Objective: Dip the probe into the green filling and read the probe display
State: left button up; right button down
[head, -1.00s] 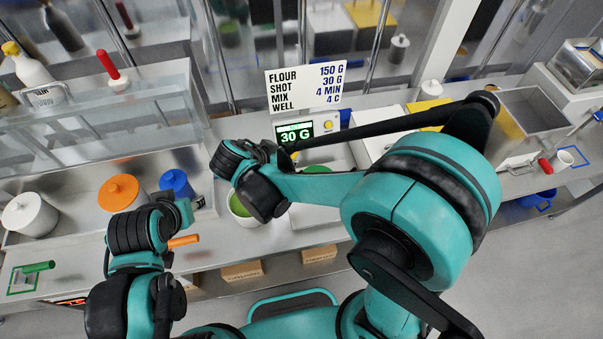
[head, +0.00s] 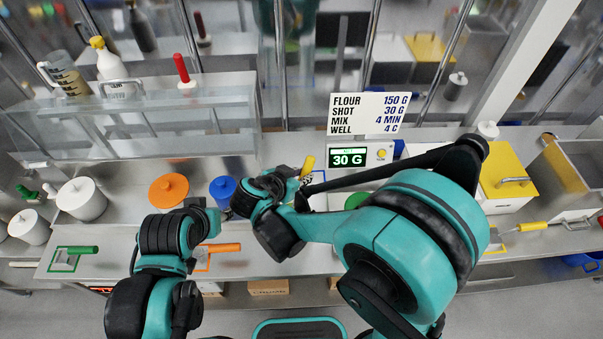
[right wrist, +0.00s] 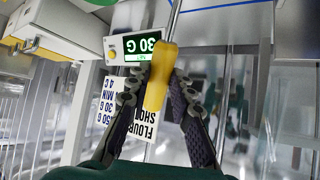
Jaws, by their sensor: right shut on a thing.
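My right gripper (right wrist: 163,88) is shut on the yellow handle of a tool (right wrist: 158,80) with a thin metal shaft, which may be the probe. In the head view its yellow end (head: 307,166) stands up beside the right gripper (head: 285,180). A green round surface (head: 356,200), possibly filling, shows partly behind my right arm. The bowl of green seen earlier is hidden by the gripper. A display reading 30 G (head: 348,157) stands at the back and also shows in the right wrist view (right wrist: 146,44). My left gripper (head: 207,218) is low at the left, its fingers not clear.
A recipe sign (head: 369,112) stands above the display. An orange lid (head: 168,190) and a blue container (head: 222,190) are left of the right gripper. An orange-handled tool (head: 221,247) lies near the left gripper. A glass shelf (head: 140,120) spans the back left.

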notch_tip(320, 180, down, 8)
jog(key=b, duration=0.6)
dwell(1.8)
jog(key=shift+r+p, duration=3.7)
jog(key=shift+r, duration=1.75)
jog(key=shift+f, duration=0.1)
